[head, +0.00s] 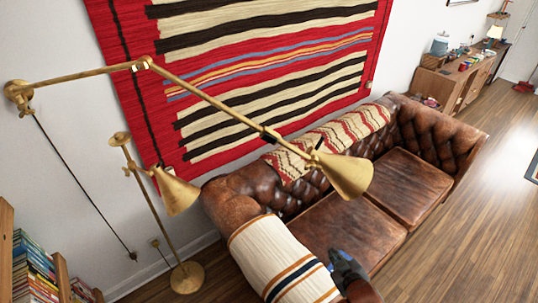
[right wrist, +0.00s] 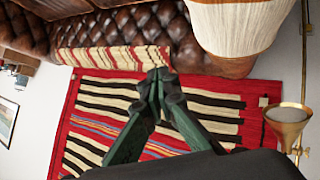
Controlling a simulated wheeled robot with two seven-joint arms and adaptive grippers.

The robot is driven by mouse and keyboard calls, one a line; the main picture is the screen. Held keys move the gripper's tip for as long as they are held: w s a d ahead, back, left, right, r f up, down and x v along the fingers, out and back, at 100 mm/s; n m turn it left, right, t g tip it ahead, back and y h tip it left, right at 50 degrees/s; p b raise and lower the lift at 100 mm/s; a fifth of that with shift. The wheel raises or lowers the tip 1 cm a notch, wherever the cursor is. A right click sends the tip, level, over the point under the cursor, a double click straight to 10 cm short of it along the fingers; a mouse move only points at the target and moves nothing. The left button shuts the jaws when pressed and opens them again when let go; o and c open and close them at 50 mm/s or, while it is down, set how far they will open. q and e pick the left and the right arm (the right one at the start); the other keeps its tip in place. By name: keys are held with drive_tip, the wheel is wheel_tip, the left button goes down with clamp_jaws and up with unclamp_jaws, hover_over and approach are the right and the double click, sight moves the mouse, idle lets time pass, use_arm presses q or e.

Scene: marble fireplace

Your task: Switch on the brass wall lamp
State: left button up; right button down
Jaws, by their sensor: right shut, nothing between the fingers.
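The brass wall lamp (head: 205,97) is fixed to the wall at the left. Its jointed arm reaches right to a cone shade (head: 343,175) above the sofa; no glow shows, and the shade's inside is hidden. A dark cord (head: 80,185) hangs from its wall mount (head: 18,94) to a small dark piece (head: 133,256) low on the wall. My right gripper (head: 345,265) is shut and empty, below the shade and beside the striped blanket. It also shows shut in the right wrist view (right wrist: 160,80). My left gripper is not in view.
A brass floor lamp (head: 186,278) stands left of the brown leather sofa (head: 345,222). A striped blanket (head: 268,250) covers the sofa's near arm. A bookshelf (head: 62,277) stands at lower left. A red striped rug (head: 260,60) hangs on the wall. Wooden floor (head: 460,230) is clear at right.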

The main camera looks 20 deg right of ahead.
drive_tip(key=w+a+r+n+t, duration=0.2)
drive_tip(key=w+r+t, duration=0.25)
drive_tip(key=r, duration=0.55)
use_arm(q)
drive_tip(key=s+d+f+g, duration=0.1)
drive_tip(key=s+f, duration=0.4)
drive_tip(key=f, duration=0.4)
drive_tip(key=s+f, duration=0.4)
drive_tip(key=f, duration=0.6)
use_arm(e)
drive_tip(key=n+t+y, duration=0.5)
drive_tip(key=n+y, duration=0.1)
drive_tip(key=n, duration=0.2)
approach(269, 139)
drive_tip(key=s+d+f, duration=0.3)
drive_tip(key=d+f, duration=0.2)
drive_tip(key=f, duration=0.4)
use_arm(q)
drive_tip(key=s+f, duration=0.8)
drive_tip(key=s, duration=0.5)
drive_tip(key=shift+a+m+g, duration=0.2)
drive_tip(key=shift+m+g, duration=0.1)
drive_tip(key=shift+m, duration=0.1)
use_arm(e)
drive_tip(key=s+a+r+n+y, duration=0.2)
drive_tip(key=a+r+n+y, duration=0.3)
drive_tip(key=r, duration=0.1)
drive_tip(key=shift+s+a+t, duration=0.15)
drive_tip(key=shift+a+t, duration=0.2)
drive_tip(key=shift+t, duration=0.1)
